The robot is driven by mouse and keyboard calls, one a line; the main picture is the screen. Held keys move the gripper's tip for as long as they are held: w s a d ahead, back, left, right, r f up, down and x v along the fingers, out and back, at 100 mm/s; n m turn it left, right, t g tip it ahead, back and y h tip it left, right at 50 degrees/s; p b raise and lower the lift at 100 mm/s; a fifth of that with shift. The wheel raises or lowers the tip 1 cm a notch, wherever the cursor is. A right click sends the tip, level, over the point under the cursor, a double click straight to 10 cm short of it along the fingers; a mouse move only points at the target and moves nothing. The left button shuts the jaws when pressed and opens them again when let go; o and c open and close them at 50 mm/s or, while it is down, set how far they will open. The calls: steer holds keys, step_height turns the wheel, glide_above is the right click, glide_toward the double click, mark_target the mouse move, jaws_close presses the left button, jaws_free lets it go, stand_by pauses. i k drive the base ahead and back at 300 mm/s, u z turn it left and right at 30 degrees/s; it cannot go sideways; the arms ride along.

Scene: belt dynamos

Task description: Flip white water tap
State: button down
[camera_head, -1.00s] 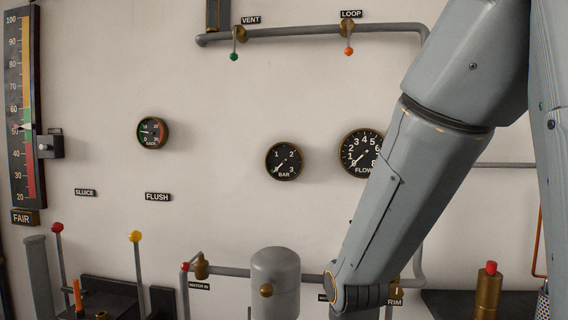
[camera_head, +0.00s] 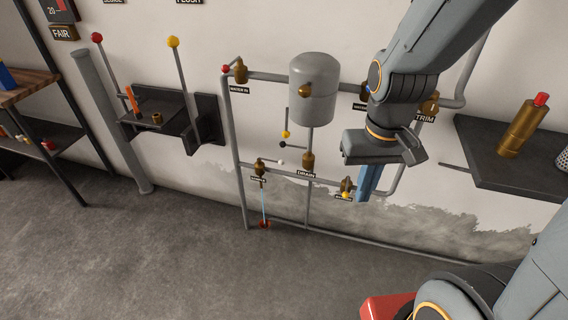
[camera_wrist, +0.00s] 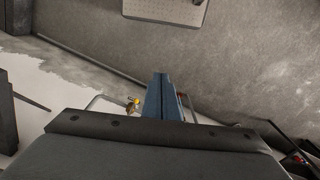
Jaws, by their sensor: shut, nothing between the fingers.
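A small white knob (camera_head: 281,163) on a short lever shows in the head view, pointing left from the brass valve (camera_head: 308,161) above the DRAIN label. It is the only white-knobbed tap I can make out. My gripper (camera_head: 366,196) points down to the right of that valve, apart from it, with its blue fingers closed and empty. In the wrist view my gripper (camera_wrist: 163,80) shows as two blue fingers side by side. The white knob cannot be made out in the wrist view.
A grey tank (camera_head: 312,90) hangs above the DRAIN valve. A brass valve (camera_head: 346,186) sits close left of my fingers. A red-knobbed valve (camera_head: 240,72) is at upper left. A dark shelf (camera_head: 500,165) with a brass cylinder (camera_head: 522,128) juts out at right. The floor in front is open.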

mark_target(282, 162)
steer(key=u, duration=1.1)
steer(key=k, duration=0.5)
steer(key=z, duration=1.1)
